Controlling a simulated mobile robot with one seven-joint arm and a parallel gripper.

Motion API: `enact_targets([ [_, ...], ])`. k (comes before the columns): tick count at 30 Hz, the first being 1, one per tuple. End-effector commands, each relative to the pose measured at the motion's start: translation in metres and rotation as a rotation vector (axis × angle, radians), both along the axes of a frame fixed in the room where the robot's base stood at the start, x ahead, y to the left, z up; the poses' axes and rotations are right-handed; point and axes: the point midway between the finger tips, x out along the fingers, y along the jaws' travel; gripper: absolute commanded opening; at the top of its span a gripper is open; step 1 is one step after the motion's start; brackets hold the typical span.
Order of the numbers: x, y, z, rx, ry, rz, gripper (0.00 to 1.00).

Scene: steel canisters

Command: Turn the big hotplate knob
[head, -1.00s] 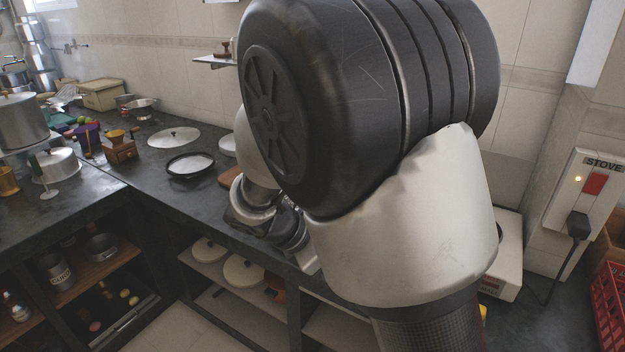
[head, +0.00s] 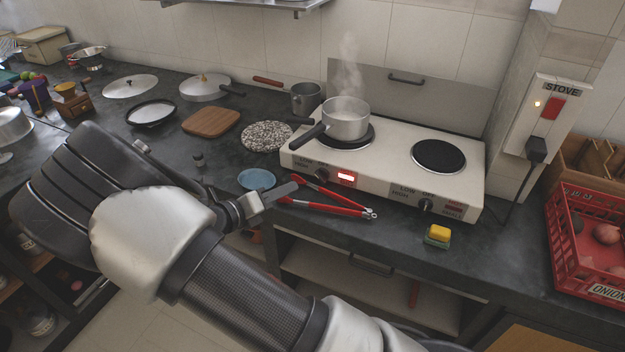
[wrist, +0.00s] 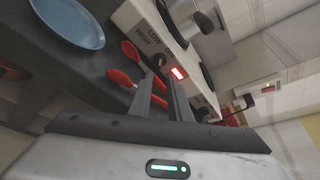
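The white two-burner hotplate (head: 395,165) stands on the dark counter. Its left knob (head: 322,172), dark and beside a lit red lamp (head: 346,177), sits below the burner with a steaming pot (head: 345,118). Its right knob (head: 424,205) sits below the bare burner (head: 438,155). My gripper (head: 284,190) is in front of the hotplate's left end, apart from the left knob. In the wrist view my gripper's fingers (wrist: 160,84) are apart with nothing between them, pointing towards the left knob (wrist: 158,61).
Red-handled tongs (head: 330,203) lie beside and beyond my fingers, in front of the hotplate. A blue plate (head: 257,180) lies left of them. A yellow-green sponge (head: 437,236) and a red onion crate (head: 585,245) are to the right. The stove switch (head: 550,108) is on the wall.

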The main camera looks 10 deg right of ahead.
Motion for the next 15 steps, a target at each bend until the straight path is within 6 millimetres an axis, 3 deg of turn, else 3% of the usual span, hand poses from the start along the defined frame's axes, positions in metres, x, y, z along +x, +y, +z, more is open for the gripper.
enact_targets([
  [9,0.041,-0.055,-0.021,0.000,-0.001,-0.005,0.17],
  [15,0.059,-0.077,-0.029,0.001,-0.001,-0.003,0.17],
])
